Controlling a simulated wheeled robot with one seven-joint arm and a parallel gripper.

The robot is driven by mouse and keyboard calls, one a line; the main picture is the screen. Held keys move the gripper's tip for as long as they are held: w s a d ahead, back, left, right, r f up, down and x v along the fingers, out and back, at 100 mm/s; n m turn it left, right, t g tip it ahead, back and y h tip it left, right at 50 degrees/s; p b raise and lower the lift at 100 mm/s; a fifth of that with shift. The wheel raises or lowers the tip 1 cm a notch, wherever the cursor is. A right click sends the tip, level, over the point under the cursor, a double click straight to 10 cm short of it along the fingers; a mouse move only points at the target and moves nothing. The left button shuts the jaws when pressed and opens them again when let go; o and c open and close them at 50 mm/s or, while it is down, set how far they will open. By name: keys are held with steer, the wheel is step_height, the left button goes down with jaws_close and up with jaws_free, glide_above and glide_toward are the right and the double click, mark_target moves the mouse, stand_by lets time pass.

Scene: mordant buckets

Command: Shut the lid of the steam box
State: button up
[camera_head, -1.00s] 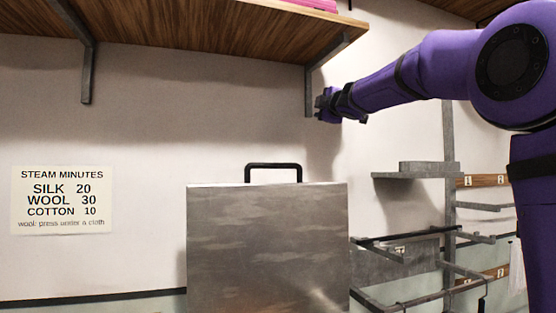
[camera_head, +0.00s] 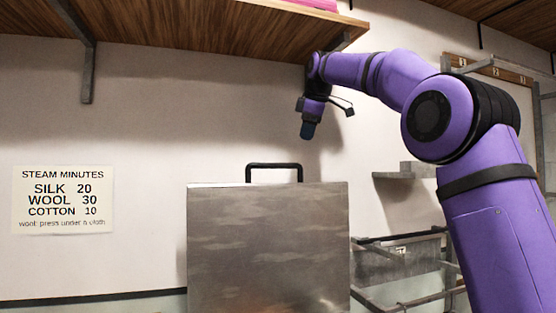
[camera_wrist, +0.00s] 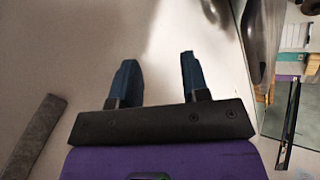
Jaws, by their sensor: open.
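The steam box's lid (camera_head: 266,250) shows in the head view as an upright grey metal panel, low in the middle. A black bar handle (camera_head: 273,166) stands on its top edge. The box body below is out of frame. My gripper (camera_head: 308,131) points down, above and slightly right of the handle, apart from it. In the wrist view my gripper (camera_wrist: 157,75) has two blue fingers spread apart with nothing between them. A dark curved bar (camera_wrist: 252,45) and grey metal show right of the fingers; I cannot tell for sure whether this is the handle.
A wooden shelf (camera_head: 190,35) on metal brackets (camera_head: 86,70) hangs above, close to my wrist. A grey rack (camera_head: 400,270) stands right of the lid. A steam-minutes sign (camera_head: 62,200) is on the wall at left. The wall area left of my gripper is clear.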

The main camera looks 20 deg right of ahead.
steer(key=s+a+r+n+g+y, duration=0.1)
steer(key=s+a+n+g+y, duration=0.35)
steer(key=s+a, duration=0.2)
steer(key=shift+n, duration=0.45)
steer(key=shift+x, duration=5.4)
steer(key=shift+w+d, duration=0.15)
jaws_close()
